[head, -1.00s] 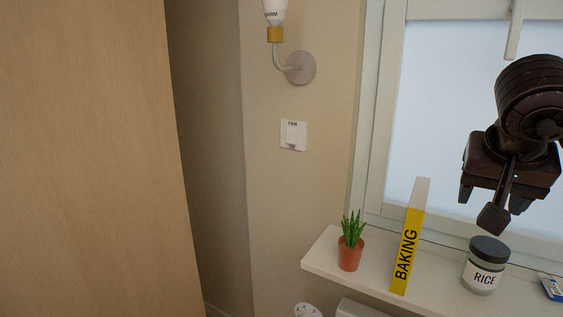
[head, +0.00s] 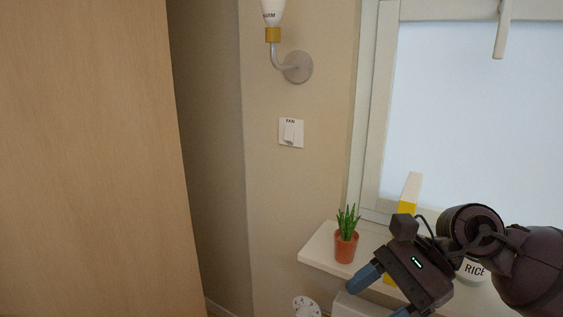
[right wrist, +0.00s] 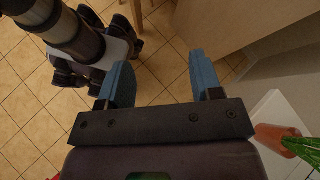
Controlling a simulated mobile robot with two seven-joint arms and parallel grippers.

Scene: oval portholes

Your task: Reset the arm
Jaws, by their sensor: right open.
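My right gripper (head: 384,297) is low at the right of the head view, in front of the shelf and pointing down and left. Its two blue fingers are apart, with nothing between them. They also show in the right wrist view (right wrist: 166,82), above a tiled floor. The arm hides most of the yellow baking book (head: 409,199) and part of the rice jar (head: 474,271). My left gripper is not in the head view.
A white shelf (head: 318,252) under the window holds a potted plant (head: 346,246), close left of my right gripper. A fan switch (head: 290,132) and a wall lamp (head: 298,67) are on the wall. A wooden panel (head: 90,160) fills the left side.

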